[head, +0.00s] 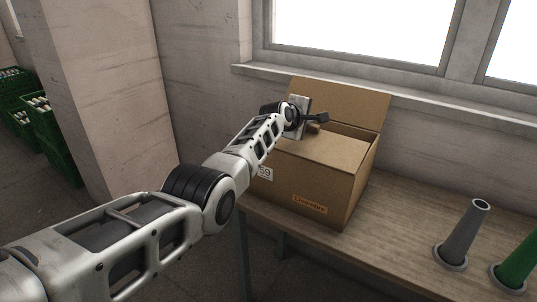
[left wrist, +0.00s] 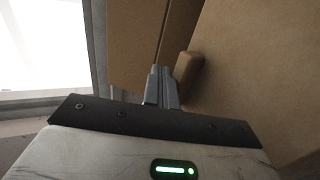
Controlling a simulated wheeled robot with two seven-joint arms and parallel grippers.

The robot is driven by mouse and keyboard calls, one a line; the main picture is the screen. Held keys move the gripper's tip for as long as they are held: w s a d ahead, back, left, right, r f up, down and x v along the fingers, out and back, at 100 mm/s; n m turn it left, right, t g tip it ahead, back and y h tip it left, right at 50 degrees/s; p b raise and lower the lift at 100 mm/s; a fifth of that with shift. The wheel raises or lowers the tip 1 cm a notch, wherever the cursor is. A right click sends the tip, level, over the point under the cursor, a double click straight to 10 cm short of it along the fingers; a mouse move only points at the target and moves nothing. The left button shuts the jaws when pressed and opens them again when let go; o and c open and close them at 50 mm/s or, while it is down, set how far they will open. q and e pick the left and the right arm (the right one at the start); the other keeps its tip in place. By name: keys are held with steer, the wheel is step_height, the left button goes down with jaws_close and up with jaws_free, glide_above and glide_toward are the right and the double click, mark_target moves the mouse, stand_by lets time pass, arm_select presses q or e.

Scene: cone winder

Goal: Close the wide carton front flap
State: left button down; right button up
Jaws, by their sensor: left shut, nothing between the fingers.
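The wide carton (head: 325,195) stands on a wooden table. Its back flap (head: 350,103) stands up, leaning back towards the window. The front flap (head: 325,152) appears to lie inward over the front part of the opening, with a dark gap behind it. A small brown tab (head: 313,128) sits at its inner edge; it also shows in the left wrist view (left wrist: 187,65). My left gripper (head: 318,118) is over the carton, between the two flaps. Its fingers (left wrist: 162,85) are shut and empty, close beside the tab; I cannot tell whether they touch.
A grey cone holder (head: 466,232) and a green cone (head: 520,258) stand at the table's right. The window sill (head: 400,92) runs behind the carton. Green crates (head: 45,130) stand at far left by a concrete pillar. The table (head: 400,215) is clear between carton and cones.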

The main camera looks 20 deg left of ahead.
arm_select(q)
steer(key=shift+w+f+g, duration=0.15)
steer(key=shift+f+g, duration=0.25)
steer(key=shift+g, duration=0.3)
stand_by(0.6)
steer(key=shift+r, duration=0.1)
